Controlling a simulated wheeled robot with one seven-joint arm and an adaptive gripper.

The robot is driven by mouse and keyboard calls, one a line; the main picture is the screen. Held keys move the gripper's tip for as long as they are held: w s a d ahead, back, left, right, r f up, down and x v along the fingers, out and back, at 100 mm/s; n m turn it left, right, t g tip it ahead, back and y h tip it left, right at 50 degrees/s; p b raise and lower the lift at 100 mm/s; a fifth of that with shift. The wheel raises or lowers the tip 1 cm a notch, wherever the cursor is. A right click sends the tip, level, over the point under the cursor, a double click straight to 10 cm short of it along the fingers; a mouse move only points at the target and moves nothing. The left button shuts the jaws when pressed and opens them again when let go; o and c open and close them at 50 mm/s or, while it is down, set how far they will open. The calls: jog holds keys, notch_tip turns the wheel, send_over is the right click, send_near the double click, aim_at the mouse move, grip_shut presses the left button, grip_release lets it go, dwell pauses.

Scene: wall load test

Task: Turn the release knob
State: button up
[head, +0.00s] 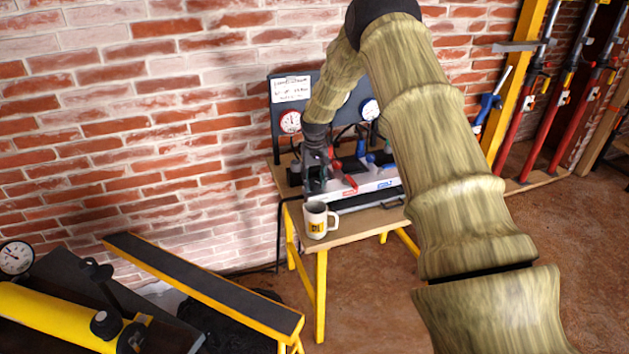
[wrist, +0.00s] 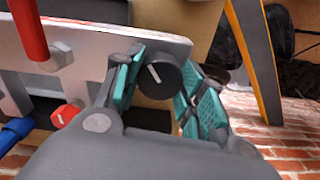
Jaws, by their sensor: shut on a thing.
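The release knob (wrist: 158,78) is a round black knob with a white pointer line, seen in the wrist view at the end of a light grey panel. My gripper (wrist: 160,86) has its two teal-padded fingers around the knob, one on each side, and is shut on it. In the head view my gripper (head: 316,182) reaches down to the left end of the grey unit (head: 365,182) on the wooden bench. The knob itself is hidden there behind the gripper.
A white mug (head: 316,220) stands on the bench's front left corner (head: 345,232), close to my gripper. Gauges (head: 290,122) stand behind on a dark board.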

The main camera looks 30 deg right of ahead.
aim_at(315, 181)
jog(key=n, duration=0.5)
jog(key=shift+n, duration=0.3)
jog(key=n, duration=0.4)
jog(key=shift+n+p, duration=0.3)
jog(key=shift+p, duration=0.05)
jog(key=o, duration=1)
jog(key=shift+r, duration=0.1)
notch_tip(315, 181, up, 12)
jog(key=shift+f, duration=0.1)
dwell(0.5)
